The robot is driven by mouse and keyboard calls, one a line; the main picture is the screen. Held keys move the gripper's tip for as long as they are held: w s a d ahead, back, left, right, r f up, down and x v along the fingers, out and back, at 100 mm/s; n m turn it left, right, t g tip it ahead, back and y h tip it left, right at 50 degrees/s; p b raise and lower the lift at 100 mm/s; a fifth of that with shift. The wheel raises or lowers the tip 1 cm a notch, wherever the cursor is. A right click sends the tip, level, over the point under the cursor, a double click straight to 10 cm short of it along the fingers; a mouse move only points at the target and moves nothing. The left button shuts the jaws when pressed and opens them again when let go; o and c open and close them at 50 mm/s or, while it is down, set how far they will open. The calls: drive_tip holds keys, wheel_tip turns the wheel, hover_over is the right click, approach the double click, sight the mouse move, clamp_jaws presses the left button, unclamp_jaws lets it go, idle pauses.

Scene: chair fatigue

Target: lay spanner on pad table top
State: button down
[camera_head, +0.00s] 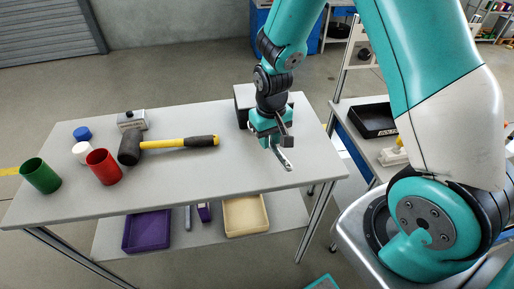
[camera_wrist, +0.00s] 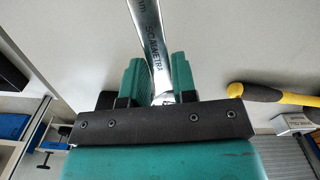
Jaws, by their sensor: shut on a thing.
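My gripper (camera_head: 274,140) is shut on the silver spanner (camera_head: 284,159) over the right part of the pale grey table top (camera_head: 215,170). In the wrist view, the spanner (camera_wrist: 149,42) stands out between the two teal fingers (camera_wrist: 157,82), with lettering along its shank. Its far end runs out of the top of that view, and its near end is hidden by the gripper. I cannot tell whether the spanner touches the table top.
A box (camera_head: 243,97) is behind my gripper. The front middle of the table is clear.

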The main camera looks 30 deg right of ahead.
drive_tip(key=a+r+m+b, duration=0.15)
drive_tip(key=a+r, duration=0.25)
drive_tip(key=r, duration=0.4)
drive_tip(key=a+r+m+b, duration=0.1)
drive_tip(key=a+r+m, duration=0.1)
drive_tip(key=a+r, duration=0.4)
hover_over(241, 167)
wheel_tip(241, 167, down, 14)
drive_tip(key=shift+r, duration=0.15)
drive_tip(key=shift+f, duration=2.25)
drive_tip(key=shift+f, duration=0.1)
drive_tip(key=c, duration=0.9)
unclamp_jaws()
